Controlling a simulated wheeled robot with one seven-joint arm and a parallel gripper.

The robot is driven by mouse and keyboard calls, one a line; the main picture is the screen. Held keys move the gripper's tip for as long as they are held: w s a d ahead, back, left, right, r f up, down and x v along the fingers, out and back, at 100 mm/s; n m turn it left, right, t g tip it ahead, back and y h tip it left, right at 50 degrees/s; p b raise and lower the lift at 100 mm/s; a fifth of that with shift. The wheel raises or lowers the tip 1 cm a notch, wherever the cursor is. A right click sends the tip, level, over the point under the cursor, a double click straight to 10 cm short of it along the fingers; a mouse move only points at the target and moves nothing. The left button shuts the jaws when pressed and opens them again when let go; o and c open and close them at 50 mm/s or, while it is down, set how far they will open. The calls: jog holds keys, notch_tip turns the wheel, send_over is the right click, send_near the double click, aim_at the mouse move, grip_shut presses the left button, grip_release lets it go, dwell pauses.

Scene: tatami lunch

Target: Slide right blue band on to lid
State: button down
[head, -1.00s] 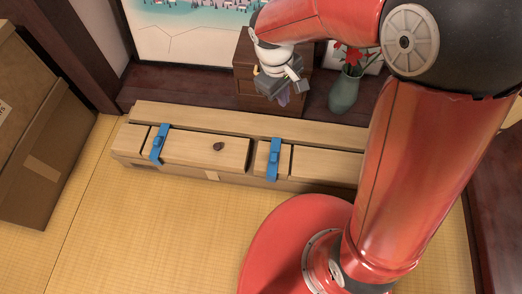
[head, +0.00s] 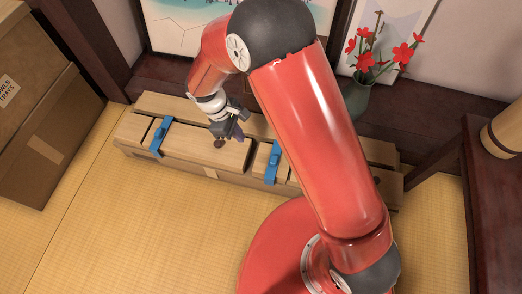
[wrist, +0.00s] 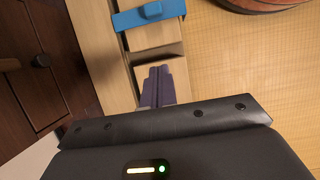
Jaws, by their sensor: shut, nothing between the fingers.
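The right blue band (head: 273,163) wraps a short wooden section of the long wooden box, just right of the knobbed left lid (head: 185,144). In the wrist view the blue band (wrist: 148,15) crosses a pale wooden piece, and a dark gap separates it from the wood by my fingers. My gripper (head: 239,134) is shut and empty, above the lid's right part and left of the right band. In the wrist view its purple fingertips (wrist: 158,72) are together, apart from the band. Whether they touch the lid cannot be told.
A left blue band (head: 160,136) sits near the box's left end. My arm hides part of the box's right half. Cardboard boxes (head: 40,150) stand left, a flower vase (head: 356,100) behind, and a dark table (head: 490,200) right. Tatami (head: 130,240) in front is clear.

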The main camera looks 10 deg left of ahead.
jog(key=b, duration=0.2)
send_near(269, 161)
jog(key=f, duration=0.2)
jog(key=a+f, duration=0.2)
jog(key=f, duration=0.1)
jog(key=shift+f, duration=0.3)
jog(key=shift+d+r, duration=0.2)
jog(key=shift+d, duration=1.7)
jog(key=d, duration=0.8)
jog(key=s+d, duration=0.1)
jog(key=d, duration=0.3)
jog(key=shift+s+d+b, duration=0.1)
jog(key=shift+d+b, duration=0.2)
jog(key=shift+b, duration=0.05)
jog(key=shift+a, duration=0.1)
